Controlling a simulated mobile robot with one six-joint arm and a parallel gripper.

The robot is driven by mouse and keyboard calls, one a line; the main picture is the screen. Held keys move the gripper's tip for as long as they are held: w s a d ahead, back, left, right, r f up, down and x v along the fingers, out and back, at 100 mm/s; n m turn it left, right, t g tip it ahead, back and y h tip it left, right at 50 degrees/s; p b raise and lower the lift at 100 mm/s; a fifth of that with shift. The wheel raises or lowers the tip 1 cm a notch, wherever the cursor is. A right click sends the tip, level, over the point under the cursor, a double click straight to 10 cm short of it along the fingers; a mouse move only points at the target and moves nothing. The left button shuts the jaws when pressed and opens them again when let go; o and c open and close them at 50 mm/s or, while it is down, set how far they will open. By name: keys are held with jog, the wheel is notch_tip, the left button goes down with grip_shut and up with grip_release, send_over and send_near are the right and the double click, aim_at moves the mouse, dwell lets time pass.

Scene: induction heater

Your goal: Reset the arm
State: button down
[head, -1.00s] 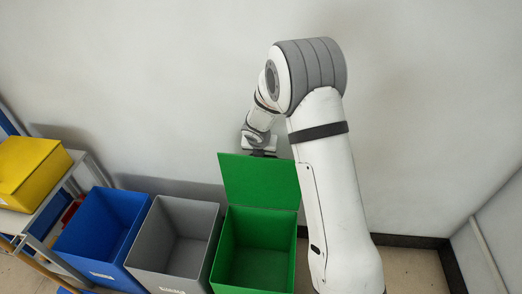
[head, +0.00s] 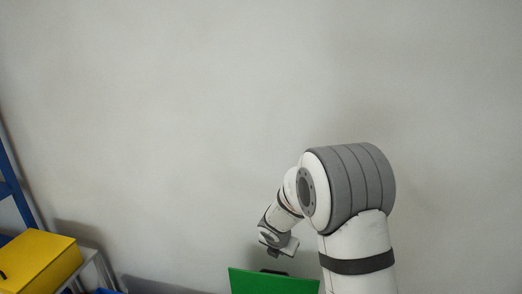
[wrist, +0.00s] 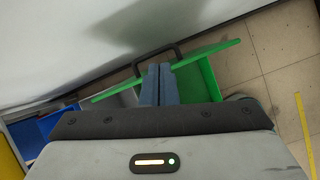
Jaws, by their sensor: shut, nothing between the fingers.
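My arm rises at the right of the head view and bends over toward the wall. My gripper (wrist: 158,68) shows in the wrist view with its two blue-grey fingers together and nothing between them. Beyond the fingertips is the raised green lid (wrist: 215,50) with a dark handle (wrist: 150,55). I cannot tell whether the fingers touch the lid or the handle. In the head view only the top of the green lid (head: 272,282) shows at the bottom edge, just below my wrist. The fingers are hidden there.
A yellow box (head: 38,262) stands on a shelf at the lower left of the head view. Part of a blue bin (wrist: 30,135) shows at the left of the wrist view. The wall (head: 170,120) is bare. Open floor (wrist: 280,50) lies at the right.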

jog(key=s+d+r+m+g, duration=0.1)
jog(key=s+d+r+m, duration=0.7)
jog(key=s+r+m, duration=0.6)
jog(key=s+r+m+g+y, duration=0.1)
jog(key=s+r+m, duration=0.2)
jog(key=s+m, duration=1.2)
jog(key=s, duration=0.3)
jog(key=shift+s+d+r+m+y, duration=0.2)
jog(key=shift+m+y, duration=0.1)
jog(key=shift+m, duration=0.1)
jog(key=shift+d, duration=0.1)
